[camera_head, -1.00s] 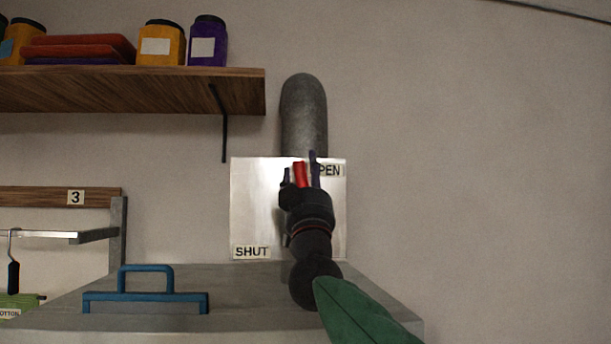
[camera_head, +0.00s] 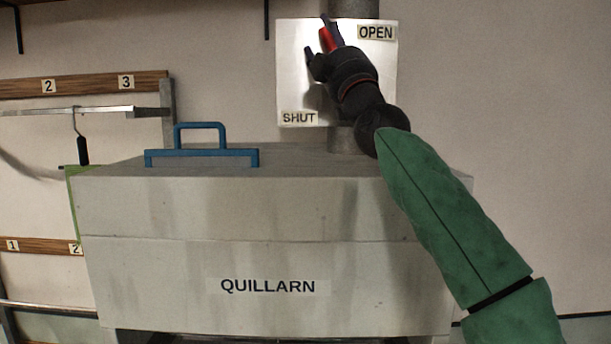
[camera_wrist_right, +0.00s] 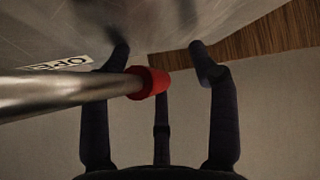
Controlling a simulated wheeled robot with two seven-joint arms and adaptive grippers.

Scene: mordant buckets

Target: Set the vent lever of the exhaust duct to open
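The vent lever shows as a red tip (camera_head: 328,39) in front of the upper middle of a metal plate (camera_head: 288,60), left of the OPEN label (camera_head: 376,32); the SHUT label (camera_head: 299,118) is at lower left. My right gripper (camera_head: 322,38) is at the lever's tip. In the right wrist view, the lever's metal rod (camera_wrist_right: 50,95) comes in from the left and its red tip (camera_wrist_right: 150,82) lies between my spread fingers (camera_wrist_right: 162,57), with a gap to the right finger. The gripper hides the lever's pivot in the head view. My left gripper is not in view.
The grey duct (camera_head: 345,138) runs behind the plate. Below stands a large grey box (camera_head: 150,210) marked QUILLARN, with a blue handle (camera_head: 205,157) on its lid. A rack rail (camera_head: 90,85) is at left. The wall right of the plate is clear.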

